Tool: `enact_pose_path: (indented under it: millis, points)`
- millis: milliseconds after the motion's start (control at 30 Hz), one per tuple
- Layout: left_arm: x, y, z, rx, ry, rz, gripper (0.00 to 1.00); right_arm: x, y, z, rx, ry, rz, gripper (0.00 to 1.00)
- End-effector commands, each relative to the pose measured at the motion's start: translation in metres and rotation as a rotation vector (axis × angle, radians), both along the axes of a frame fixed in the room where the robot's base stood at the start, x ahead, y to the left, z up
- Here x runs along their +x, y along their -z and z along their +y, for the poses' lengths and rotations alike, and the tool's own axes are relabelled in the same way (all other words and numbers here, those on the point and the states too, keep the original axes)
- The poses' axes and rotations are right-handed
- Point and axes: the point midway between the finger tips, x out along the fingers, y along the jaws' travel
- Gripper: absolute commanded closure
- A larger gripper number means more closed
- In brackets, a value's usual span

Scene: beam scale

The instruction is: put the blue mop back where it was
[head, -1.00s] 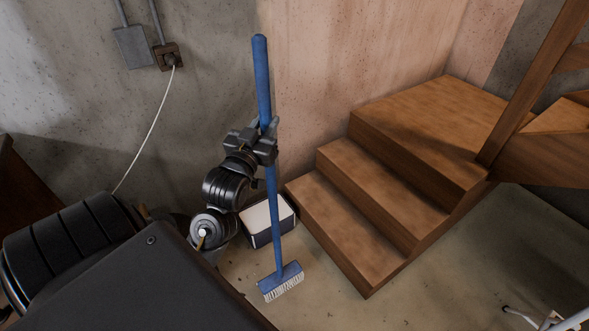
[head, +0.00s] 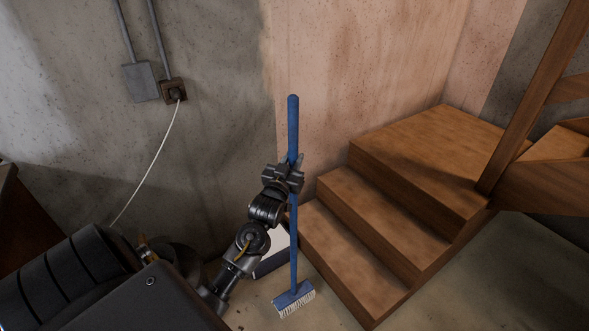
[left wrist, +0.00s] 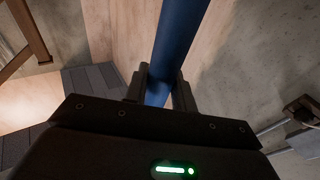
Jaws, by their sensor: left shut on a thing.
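The blue mop (head: 293,230) has a long blue handle and a blue head with pale bristles (head: 294,300). It stands nearly upright beside the wooden steps, head down at the floor; I cannot tell whether the bristles touch it. My left gripper (head: 292,172) is shut on the handle, partway up. In the left wrist view the blue handle (left wrist: 180,40) runs up between the two fingers of the gripper (left wrist: 160,88). My right gripper is in neither view.
Wooden steps (head: 370,200) rise to the right of the mop. A white-and-dark bin (head: 272,262) stands behind my left arm, mostly hidden. The concrete wall (head: 220,120) carries a socket (head: 173,91) with a white cable (head: 150,165). Bare floor (head: 440,285) lies right of the steps.

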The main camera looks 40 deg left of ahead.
Motion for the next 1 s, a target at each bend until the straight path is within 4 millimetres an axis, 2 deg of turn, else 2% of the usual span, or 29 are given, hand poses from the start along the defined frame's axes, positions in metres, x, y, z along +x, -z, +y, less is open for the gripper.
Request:
enact_pose_path:
  millis: [333,600,1000]
  points:
    - [0.01,0.009,0.002,0.0,0.0,-0.004,1.0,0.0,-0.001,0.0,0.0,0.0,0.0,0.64]
    - [0.011,0.039,0.002,0.001,-0.001,-0.002,1.0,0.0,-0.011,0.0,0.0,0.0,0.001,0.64]
    - [0.011,0.044,0.002,0.001,0.0,-0.005,1.0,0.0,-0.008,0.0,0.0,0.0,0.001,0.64]
